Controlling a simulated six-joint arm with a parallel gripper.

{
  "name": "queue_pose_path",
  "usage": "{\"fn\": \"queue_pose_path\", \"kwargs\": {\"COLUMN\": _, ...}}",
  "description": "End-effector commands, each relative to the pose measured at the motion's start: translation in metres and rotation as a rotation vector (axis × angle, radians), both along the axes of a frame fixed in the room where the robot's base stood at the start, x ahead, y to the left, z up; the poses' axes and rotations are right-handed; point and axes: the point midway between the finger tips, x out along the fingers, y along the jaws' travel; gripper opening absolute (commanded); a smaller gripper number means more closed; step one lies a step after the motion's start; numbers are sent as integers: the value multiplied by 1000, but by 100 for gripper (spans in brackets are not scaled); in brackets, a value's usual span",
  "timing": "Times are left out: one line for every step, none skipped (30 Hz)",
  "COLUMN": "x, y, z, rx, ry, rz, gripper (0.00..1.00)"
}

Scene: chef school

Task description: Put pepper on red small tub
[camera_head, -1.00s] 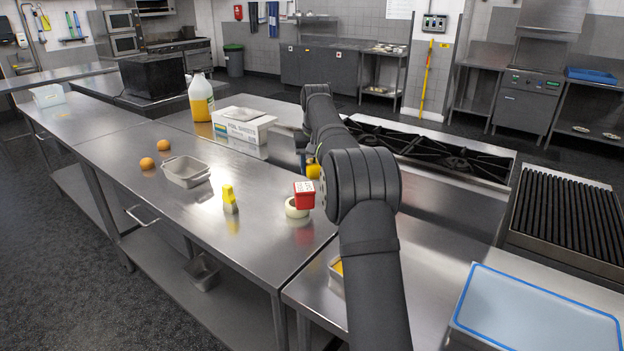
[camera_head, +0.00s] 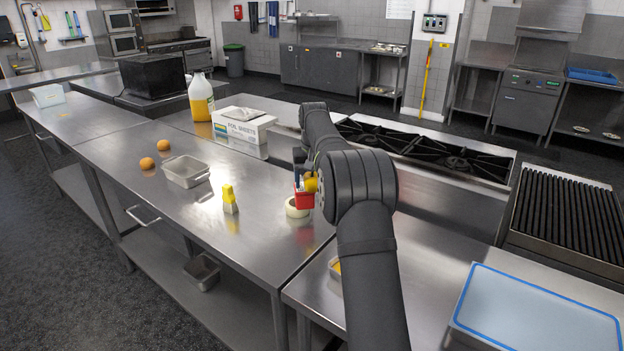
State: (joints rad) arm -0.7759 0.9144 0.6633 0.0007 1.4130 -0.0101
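The red small tub (camera_head: 304,201) is at the right end of the long steel table, by a pale ring-shaped thing (camera_head: 297,208). My gripper (camera_head: 304,180) is at the tub, over its top and partly hiding it. A rounded yellow thing (camera_head: 311,184) shows at the gripper, just above the tub; I cannot tell whether it is a pepper or part of the gripper. The fingers are too small and hidden to read. A small yellow-topped shaker-like thing (camera_head: 230,200) stands upright left of the tub.
An empty metal pan (camera_head: 186,172) and two orange round things (camera_head: 147,163) (camera_head: 163,145) lie farther left. A white box (camera_head: 243,126) and a jug of orange liquid (camera_head: 201,98) stand behind. A burner range (camera_head: 430,152) is right of my arm. The table's front middle is clear.

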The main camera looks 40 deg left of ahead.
Motion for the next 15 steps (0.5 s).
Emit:
{"fn": "queue_pose_path", "kwargs": {"x": 0, "y": 0, "z": 0, "rx": 0, "ry": 0, "rz": 0, "gripper": 68}}
{"fn": "queue_pose_path", "kwargs": {"x": 0, "y": 0, "z": 0, "rx": 0, "ry": 0, "rz": 0, "gripper": 68}}
{"fn": "queue_pose_path", "kwargs": {"x": 0, "y": 0, "z": 0, "rx": 0, "ry": 0, "rz": 0, "gripper": 68}}
{"fn": "queue_pose_path", "kwargs": {"x": 0, "y": 0, "z": 0, "rx": 0, "ry": 0, "rz": 0, "gripper": 68}}
{"fn": "queue_pose_path", "kwargs": {"x": 0, "y": 0, "z": 0, "rx": 0, "ry": 0, "rz": 0, "gripper": 68}}
{"fn": "queue_pose_path", "kwargs": {"x": 0, "y": 0, "z": 1, "rx": 0, "ry": 0, "rz": 0, "gripper": 68}}
{"fn": "queue_pose_path", "kwargs": {"x": 0, "y": 0, "z": 2, "rx": 0, "ry": 0, "rz": 0, "gripper": 68}}
{"fn": "queue_pose_path", "kwargs": {"x": 0, "y": 0, "z": 3, "rx": 0, "ry": 0, "rz": 0, "gripper": 68}}
{"fn": "queue_pose_path", "kwargs": {"x": 0, "y": 0, "z": 6, "rx": 0, "ry": 0, "rz": 0, "gripper": 68}}
{"fn": "queue_pose_path", "kwargs": {"x": -1, "y": -1, "z": 9, "rx": 1, "ry": -1, "rz": 0, "gripper": 68}}
{"fn": "queue_pose_path", "kwargs": {"x": -1, "y": -1, "z": 13, "rx": 1, "ry": -1, "rz": 0, "gripper": 68}}
{"fn": "queue_pose_path", "kwargs": {"x": -1, "y": -1, "z": 20, "rx": 2, "ry": -2, "rz": 0, "gripper": 68}}
{"fn": "queue_pose_path", "kwargs": {"x": -2, "y": -2, "z": 26, "rx": 2, "ry": -2, "rz": 0, "gripper": 68}}
{"fn": "queue_pose_path", "kwargs": {"x": -3, "y": -3, "z": 32, "rx": 3, "ry": -3, "rz": 0, "gripper": 68}}
{"fn": "queue_pose_path", "kwargs": {"x": -4, "y": -3, "z": 41, "rx": 3, "ry": -3, "rz": 0, "gripper": 68}}
